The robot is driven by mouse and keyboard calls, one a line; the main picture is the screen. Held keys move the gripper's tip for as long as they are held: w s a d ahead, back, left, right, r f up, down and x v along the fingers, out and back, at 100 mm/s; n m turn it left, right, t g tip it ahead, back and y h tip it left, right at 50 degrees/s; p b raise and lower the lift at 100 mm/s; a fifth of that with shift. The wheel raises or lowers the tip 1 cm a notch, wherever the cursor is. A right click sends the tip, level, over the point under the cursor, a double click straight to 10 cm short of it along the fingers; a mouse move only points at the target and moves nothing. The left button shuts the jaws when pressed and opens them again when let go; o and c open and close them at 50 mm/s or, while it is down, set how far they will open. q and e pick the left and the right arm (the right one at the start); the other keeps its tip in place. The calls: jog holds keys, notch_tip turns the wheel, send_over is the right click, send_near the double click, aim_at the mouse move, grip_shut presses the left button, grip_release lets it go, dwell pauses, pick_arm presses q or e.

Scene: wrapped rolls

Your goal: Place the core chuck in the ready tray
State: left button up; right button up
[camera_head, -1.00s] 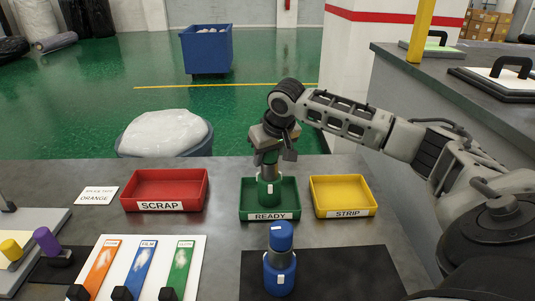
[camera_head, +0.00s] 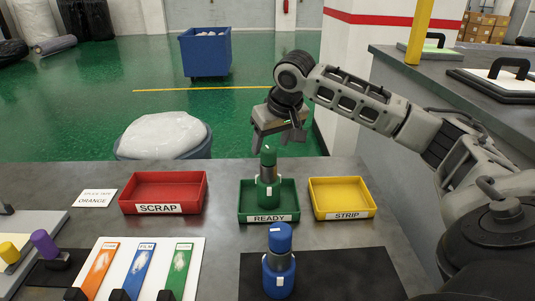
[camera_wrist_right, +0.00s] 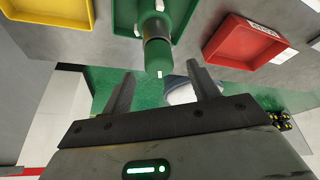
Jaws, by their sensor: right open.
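A green core chuck (camera_head: 268,184) with a grey band stands upright in the green tray labelled READY (camera_head: 288,212). My right gripper (camera_head: 280,138) is open and empty just above and behind the chuck's top, apart from it. In the right wrist view the chuck (camera_wrist_right: 158,55) stands beyond the open fingers of the gripper (camera_wrist_right: 160,85), inside the green tray (camera_wrist_right: 180,12). A second chuck, blue (camera_head: 279,270), stands upright on the black mat in front of the tray. My left gripper is not in view.
A red SCRAP tray (camera_head: 163,187) is left of the green tray and a yellow STRIP tray (camera_head: 343,193) is right of it. A white board (camera_head: 195,245) with coloured strips lies at front left. A purple cylinder (camera_head: 44,243) is at far left.

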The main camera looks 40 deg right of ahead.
jog(key=v, duration=0.5)
jog(key=shift+r, duration=0.3)
jog(key=shift+s, duration=0.1)
